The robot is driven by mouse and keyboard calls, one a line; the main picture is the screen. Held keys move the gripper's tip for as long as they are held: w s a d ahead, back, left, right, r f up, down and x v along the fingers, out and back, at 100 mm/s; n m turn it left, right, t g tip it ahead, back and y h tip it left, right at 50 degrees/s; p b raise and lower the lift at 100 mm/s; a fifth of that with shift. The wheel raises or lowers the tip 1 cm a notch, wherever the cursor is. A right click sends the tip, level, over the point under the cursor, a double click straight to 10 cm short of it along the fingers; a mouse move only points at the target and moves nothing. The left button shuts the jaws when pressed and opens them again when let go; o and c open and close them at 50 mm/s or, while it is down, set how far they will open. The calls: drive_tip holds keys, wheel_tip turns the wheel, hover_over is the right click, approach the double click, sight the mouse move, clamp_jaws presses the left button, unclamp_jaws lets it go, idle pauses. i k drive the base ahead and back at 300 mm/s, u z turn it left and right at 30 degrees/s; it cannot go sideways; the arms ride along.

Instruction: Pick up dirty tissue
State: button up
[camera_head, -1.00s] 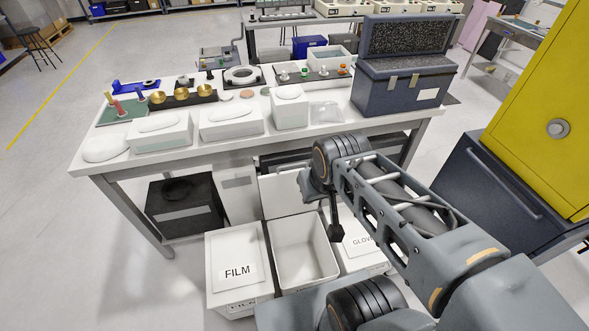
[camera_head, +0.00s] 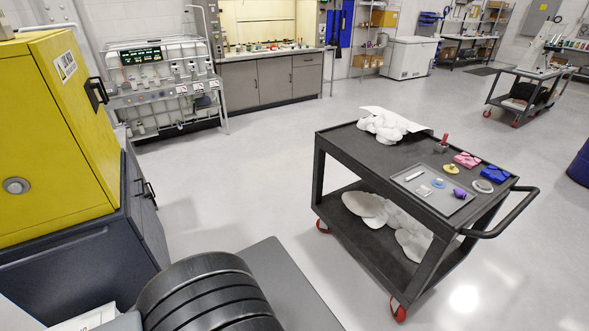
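A dark grey two-shelf cart (camera_head: 352,148) stands right of centre. A heap of white crumpled material, perhaps tissue (camera_head: 386,128), lies at the far left of its top, beside or on a flat white sheet. More white crumpled pieces (camera_head: 368,207) lie on the lower shelf, partly hidden by the top shelf and frame. I cannot tell from here which of these is dirty. My gripper is not in view; only a black ribbed part of my own body shows at the bottom.
A grey tray (camera_head: 432,187) with small items is on the cart's near side. Pink (camera_head: 467,160) and blue (camera_head: 495,174) pieces lie behind it. The cart's handle (camera_head: 508,217) juts right. A yellow cabinet (camera_head: 62,130) stands left. Floor around the cart is clear.

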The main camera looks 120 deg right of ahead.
sight(423, 191)
drive_tip(key=u, duration=0.25)
drive_tip(key=k, duration=0.25)
drive_tip(key=z, duration=0.7)
drive_tip(key=i, duration=0.2)
drive_tip(key=z, duration=4.05)
drive_tip(key=i, duration=2.6)
drive_tip(key=z, duration=0.9)
